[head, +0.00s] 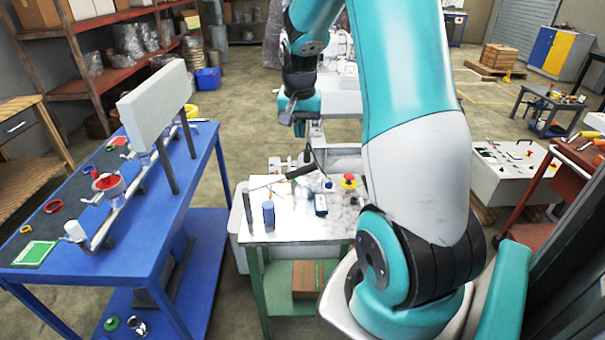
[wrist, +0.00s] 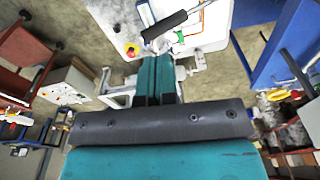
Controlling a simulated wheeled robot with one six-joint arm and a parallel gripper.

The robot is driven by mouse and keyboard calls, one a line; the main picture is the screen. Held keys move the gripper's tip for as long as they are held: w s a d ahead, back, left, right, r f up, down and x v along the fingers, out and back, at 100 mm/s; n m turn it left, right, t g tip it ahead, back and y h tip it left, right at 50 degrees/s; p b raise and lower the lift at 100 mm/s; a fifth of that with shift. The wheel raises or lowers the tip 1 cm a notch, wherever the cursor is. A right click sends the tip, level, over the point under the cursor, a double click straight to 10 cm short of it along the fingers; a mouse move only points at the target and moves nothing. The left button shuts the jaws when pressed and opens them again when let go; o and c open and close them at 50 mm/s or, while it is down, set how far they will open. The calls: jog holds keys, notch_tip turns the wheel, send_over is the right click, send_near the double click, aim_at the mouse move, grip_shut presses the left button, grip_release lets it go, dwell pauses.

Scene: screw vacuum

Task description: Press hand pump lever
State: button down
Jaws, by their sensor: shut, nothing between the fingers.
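The hand pump lever, a black handle (head: 301,171) with a thin metal rod, lies slanted over the white-topped table (head: 330,228) in the head view. In the wrist view the same black handle (wrist: 165,26) is beyond my fingertips, with its metal end toward the upper right. My gripper (head: 299,122) hangs above and behind the lever in the head view, apart from it. In the wrist view its teal fingers (wrist: 154,62) are together with nothing between them. The pump body below the lever is hard to make out.
A red and yellow emergency button (head: 348,181), a blue cylinder (head: 268,215) and a small dark device (head: 320,205) are on the same table. A blue table (head: 200,150) with pipe fittings stands at left. Floor shows between the two tables.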

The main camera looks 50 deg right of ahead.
jog(key=shift+r, duration=0.15)
jog(key=s+a+r+n+t+y+b, duration=0.15)
jog(key=a+n, duration=0.35)
jog(key=a, duration=0.8)
jog(key=s+a+r+n+g+y+b, duration=0.15)
jog(key=a+n, duration=0.35)
jog(key=a, duration=0.8)
jog(key=s+a+r+n+y, duration=0.1)
jog(key=s+a+n+y, duration=0.1)
jog(key=s+a+n, duration=0.6)
jog(key=s+a, duration=0.4)
jog(key=s, duration=0.3)
jog(key=shift+r+g, duration=0.3)
jog(key=shift+r, duration=0.05)
